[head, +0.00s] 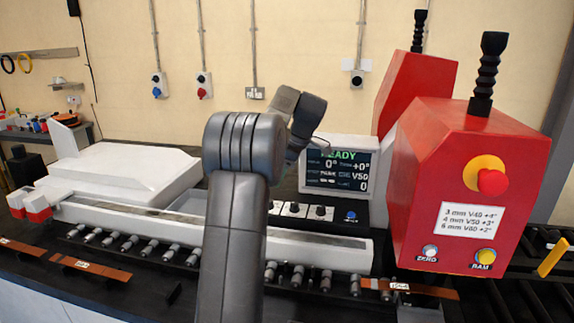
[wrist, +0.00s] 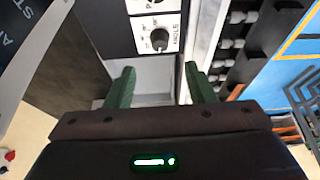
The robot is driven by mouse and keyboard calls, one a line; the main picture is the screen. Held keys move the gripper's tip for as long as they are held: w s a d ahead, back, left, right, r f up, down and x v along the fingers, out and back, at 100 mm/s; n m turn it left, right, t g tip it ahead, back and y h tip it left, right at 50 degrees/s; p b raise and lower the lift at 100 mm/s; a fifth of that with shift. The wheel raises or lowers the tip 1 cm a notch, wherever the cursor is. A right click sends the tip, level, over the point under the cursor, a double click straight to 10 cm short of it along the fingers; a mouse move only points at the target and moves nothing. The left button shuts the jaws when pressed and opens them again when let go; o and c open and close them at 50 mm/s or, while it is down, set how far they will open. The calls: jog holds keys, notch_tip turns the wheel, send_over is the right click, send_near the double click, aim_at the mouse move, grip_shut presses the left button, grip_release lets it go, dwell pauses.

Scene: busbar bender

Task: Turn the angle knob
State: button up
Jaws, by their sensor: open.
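In the wrist view the angle knob (wrist: 158,39) is a dark round knob on a white plate marked ANGLE, with a scale around it. My gripper (wrist: 163,76) has two green fingers spread apart with nothing between them. The knob lies beyond the fingertips, roughly in line with the gap and apart from both fingers. In the head view my arm stands before the machine and the fingers cannot be made out. A row of small dark knobs (head: 320,212) sits on the panel below the screen; I cannot tell which is the angle knob there.
The screen (head: 338,170) reads READY, with 0° and V50. A blue button (head: 351,216) sits right of the knobs. The red bender head (head: 440,190) with an emergency stop (head: 491,181) rises on the right. A long white rail (head: 320,248) runs in front of the panel.

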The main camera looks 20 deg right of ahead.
jog(key=v, duration=0.5)
jog(key=shift+f, duration=0.15)
jog(key=p+x, duration=0.1)
jog(key=x, duration=1.2)
jog(key=shift+w+a+f, duration=0.1)
jog(key=shift+a+f, duration=0.1)
jog(key=shift+f, duration=0.15)
jog(key=shift+r, duration=0.1)
